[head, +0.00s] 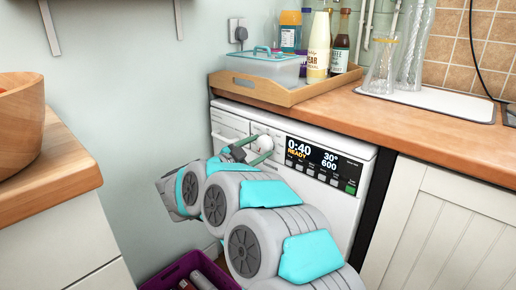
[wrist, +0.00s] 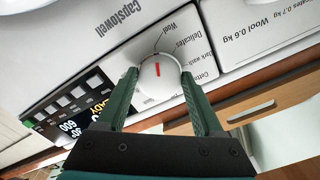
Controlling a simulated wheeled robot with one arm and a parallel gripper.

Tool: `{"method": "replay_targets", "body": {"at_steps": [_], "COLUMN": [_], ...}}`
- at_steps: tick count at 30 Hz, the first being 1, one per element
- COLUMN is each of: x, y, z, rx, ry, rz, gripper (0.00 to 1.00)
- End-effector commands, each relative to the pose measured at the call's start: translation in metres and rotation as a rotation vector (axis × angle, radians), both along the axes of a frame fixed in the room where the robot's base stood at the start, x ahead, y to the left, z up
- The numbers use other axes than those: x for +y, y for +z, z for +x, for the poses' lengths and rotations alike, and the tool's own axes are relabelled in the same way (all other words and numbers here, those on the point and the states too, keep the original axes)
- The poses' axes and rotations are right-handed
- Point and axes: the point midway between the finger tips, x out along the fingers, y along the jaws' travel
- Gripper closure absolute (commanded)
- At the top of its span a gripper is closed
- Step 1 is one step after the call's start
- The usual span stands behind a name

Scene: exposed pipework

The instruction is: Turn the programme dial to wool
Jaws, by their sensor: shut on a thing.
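The programme dial (wrist: 150,82) is a round white knob with a red mark on the front of the white washing machine (head: 230,122). It also shows in the head view (head: 265,143). My gripper (wrist: 159,75) has its two green fingers on either side of the dial and is shut on it; it also shows in the head view (head: 255,151). In the wrist view the red mark points up and slightly left, roughly toward the line from the "Wool" label (wrist: 168,28). "Delicates" and "Dark wash" follow to the right. The display (head: 309,157) reads 0:40, READY, 30°, 600.
A wooden worktop (head: 420,130) lies above the machine, with a wooden tray (head: 290,97) of bottles and a lidded box. A counter with a wooden bowl (head: 20,120) is at the left. A purple crate (head: 165,280) stands on the floor below my arm.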

Motion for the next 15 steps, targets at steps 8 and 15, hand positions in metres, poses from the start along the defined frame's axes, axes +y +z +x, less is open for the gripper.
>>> {"method": "replay_targets", "body": {"at_steps": [8,15], "x": [0.0002,0.0002], "y": [-0.0019,-0.0020], "z": [-0.0002,-0.0004], "rx": [0.044,0.051], "ry": [0.001,0.001], "rz": [-0.052,-0.060], "gripper": [0.87,0.87]}}
